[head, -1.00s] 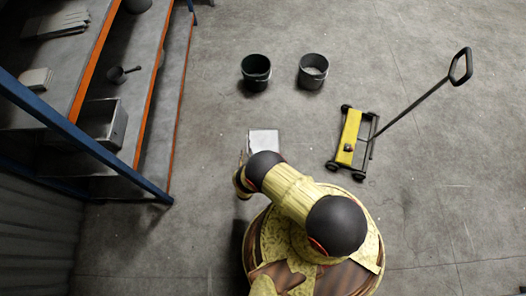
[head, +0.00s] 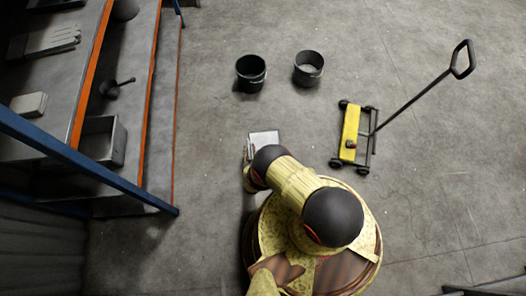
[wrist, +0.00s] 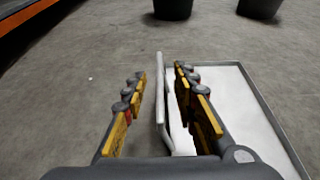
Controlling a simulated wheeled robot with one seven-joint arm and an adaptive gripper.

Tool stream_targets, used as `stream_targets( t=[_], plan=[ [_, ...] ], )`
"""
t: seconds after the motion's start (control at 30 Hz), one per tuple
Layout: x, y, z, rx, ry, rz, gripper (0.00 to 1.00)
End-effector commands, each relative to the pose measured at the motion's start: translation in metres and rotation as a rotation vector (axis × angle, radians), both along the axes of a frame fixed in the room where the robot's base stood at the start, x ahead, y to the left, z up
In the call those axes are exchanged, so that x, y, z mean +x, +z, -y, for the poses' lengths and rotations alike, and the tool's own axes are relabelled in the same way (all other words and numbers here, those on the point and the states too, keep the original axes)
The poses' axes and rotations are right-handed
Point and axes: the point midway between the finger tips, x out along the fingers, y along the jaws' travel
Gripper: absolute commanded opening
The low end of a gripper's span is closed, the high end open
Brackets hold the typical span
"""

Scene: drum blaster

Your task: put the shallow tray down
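The shallow tray (wrist: 262,105) has a grey rim and a white inside. In the wrist view it lies at the right, and in the head view (head: 264,138) it shows just beyond my arm. My gripper (wrist: 160,75) has its two yellow and dark fingers on either side of the tray's pale near-left edge (wrist: 160,85). A gap shows between each finger and that edge, so the fingers look open around it. The gripper and arm hide part of the tray. I cannot tell for sure whether its underside touches the floor.
Two black buckets (head: 251,73) (head: 308,68) stand beyond the tray. A yellow wheeled sweeper (head: 350,132) with a long handle stands at the right. A shelf rack (head: 130,178) with blue and orange beams fills the left. Bare concrete floor lies between them.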

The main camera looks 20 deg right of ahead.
Motion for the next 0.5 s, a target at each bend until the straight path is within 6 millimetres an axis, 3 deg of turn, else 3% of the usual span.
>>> stream_targets(
  t=[0.5],
  plan=[
    [0.0003, 0.0003, -0.0004, 0.0, 0.0, 0.0, 0.02]
  ],
)
